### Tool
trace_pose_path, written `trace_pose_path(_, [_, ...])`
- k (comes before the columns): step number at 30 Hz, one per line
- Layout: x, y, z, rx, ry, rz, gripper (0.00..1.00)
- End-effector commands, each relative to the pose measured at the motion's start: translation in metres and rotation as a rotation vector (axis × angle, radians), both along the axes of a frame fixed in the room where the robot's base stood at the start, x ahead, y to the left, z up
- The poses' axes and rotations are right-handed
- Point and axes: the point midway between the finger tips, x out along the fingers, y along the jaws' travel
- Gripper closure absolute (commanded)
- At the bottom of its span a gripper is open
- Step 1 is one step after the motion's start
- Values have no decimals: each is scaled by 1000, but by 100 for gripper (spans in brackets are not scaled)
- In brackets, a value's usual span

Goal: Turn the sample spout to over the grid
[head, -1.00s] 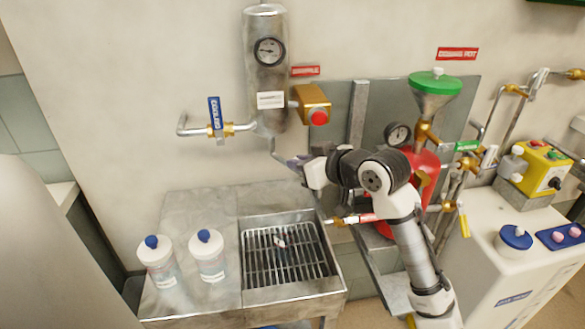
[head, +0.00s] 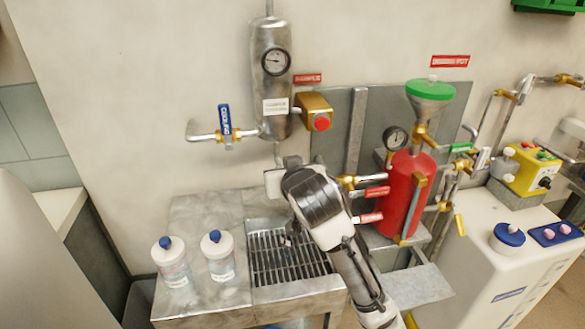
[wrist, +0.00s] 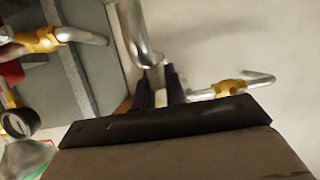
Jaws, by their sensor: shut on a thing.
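The sample spout is a bent metal pipe under the steel cylinder (head: 271,65) with the dial. In the head view only a short upper piece of the spout (head: 278,152) shows, running down behind my wrist; its outlet is hidden. In the wrist view the curved pipe (wrist: 134,32) comes down to my gripper (wrist: 160,80), whose dark fingers are shut on it. The grid (head: 262,268) is the slatted metal grate in the sink top, below my gripper. My arm covers the grid's right side, and I cannot tell exactly where the spout's end points.
Two white bottles with blue caps (head: 171,262) (head: 217,256) stand left of the grid. A gold box with a red button (head: 316,115) and a blue-handled valve (head: 225,125) are on the wall. The red pot (head: 404,195) and its valves stand close right of my arm.

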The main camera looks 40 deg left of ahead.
Motion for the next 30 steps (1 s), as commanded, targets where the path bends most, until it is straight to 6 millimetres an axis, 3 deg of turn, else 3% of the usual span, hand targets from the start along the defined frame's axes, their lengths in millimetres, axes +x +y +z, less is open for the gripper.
trace_pose_path(20, [-4, 4, 2, 3, -4, -66, 100])
trace_pose_path(21, [-4, 4, 2, 2, -3, -66, 85])
trace_pose_path(25, [-4, 4, 1, 2, -2, -65, 68])
trace_pose_path(30, [-4, 4, 1, 0, -3, -64, 65])
